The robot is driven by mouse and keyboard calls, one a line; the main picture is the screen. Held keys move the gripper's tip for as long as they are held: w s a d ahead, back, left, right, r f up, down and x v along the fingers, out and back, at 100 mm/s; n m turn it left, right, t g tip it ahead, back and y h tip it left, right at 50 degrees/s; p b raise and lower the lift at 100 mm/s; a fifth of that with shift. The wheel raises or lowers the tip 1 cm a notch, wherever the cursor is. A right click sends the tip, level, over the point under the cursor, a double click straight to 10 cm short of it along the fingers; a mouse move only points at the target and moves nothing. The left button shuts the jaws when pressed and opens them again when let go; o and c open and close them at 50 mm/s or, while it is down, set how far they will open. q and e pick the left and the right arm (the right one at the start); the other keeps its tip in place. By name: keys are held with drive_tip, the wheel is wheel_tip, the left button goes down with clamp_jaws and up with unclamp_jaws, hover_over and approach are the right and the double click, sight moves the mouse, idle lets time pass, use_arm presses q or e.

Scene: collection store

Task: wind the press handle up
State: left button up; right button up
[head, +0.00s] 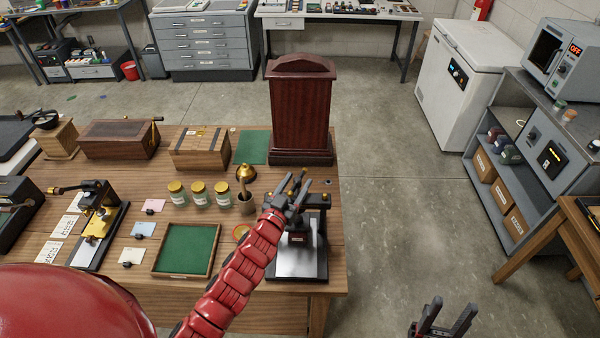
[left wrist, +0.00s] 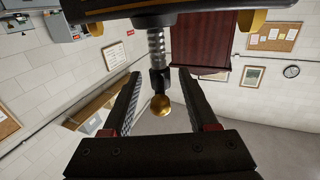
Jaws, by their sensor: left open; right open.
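The press stands at the table's right front corner, with a bright plate (head: 298,262) on its dark base and a black frame. My left gripper (head: 300,186) is open over the press top and hides much of it in the head view. In the left wrist view, a threaded screw (left wrist: 156,48) runs from the press's dark crossbeam (left wrist: 200,10) to a black piece with a brass ball (left wrist: 161,105), apparently the handle. The ball shows between the two open fingers, with gaps on both sides; I cannot tell its depth. My right gripper (head: 449,312) is open and empty, right of the table.
A dark red cabinet (head: 301,110) stands behind the press. A brass stamping device (head: 98,224) stands further left. The floor (head: 400,230) right of the table is clear.

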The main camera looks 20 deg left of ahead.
use_arm(q)
drive_tip(key=shift+w+d+p, duration=0.2)
drive_tip(key=shift+w+p, duration=0.15)
drive_tip(key=shift+w, duration=0.95)
clamp_jaws()
